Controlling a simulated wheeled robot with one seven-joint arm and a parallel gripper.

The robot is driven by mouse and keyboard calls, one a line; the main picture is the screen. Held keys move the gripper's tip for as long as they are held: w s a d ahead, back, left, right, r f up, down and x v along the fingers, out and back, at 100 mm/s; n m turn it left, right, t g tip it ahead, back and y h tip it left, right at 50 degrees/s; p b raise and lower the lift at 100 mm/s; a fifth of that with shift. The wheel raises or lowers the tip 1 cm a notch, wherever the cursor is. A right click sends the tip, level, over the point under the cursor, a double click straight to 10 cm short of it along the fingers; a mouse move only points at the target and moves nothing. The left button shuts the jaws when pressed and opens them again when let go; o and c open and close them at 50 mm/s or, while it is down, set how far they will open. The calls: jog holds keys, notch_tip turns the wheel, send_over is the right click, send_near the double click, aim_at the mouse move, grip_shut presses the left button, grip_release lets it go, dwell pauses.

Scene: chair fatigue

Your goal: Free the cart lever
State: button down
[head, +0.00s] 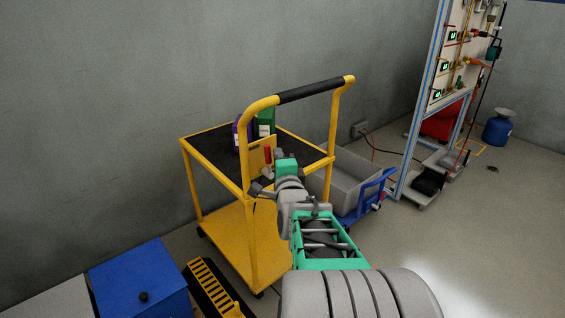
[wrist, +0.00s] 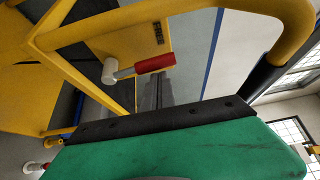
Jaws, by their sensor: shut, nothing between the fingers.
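The yellow cart (head: 228,225) stands left of centre in the head view. Its lever has a red grip (head: 267,154) beside an upright yellow plate (head: 257,158). In the wrist view the red grip (wrist: 155,63) lies roughly level, with a pale rounded end (wrist: 109,71) at its left. A small dark label (wrist: 158,33), which seems to read FREE, is on the plate above it. My gripper (wrist: 156,77) is shut and empty, its narrow dark fingers reaching up close to the grip. I cannot tell whether they touch it. In the head view my wrist partly covers the cart's near side.
The cart's yellow handle frame (head: 262,104), with a black grip, arches over the lever. Purple (head: 241,134) and green (head: 265,122) containers stand on the dark top shelf. A grey bin (head: 345,180) and blue trolley (head: 375,190) are right. A blue box (head: 140,280) is front left.

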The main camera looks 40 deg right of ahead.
jog(key=shift+a, duration=0.3)
jog(key=shift+d, duration=0.15)
dwell(0.4)
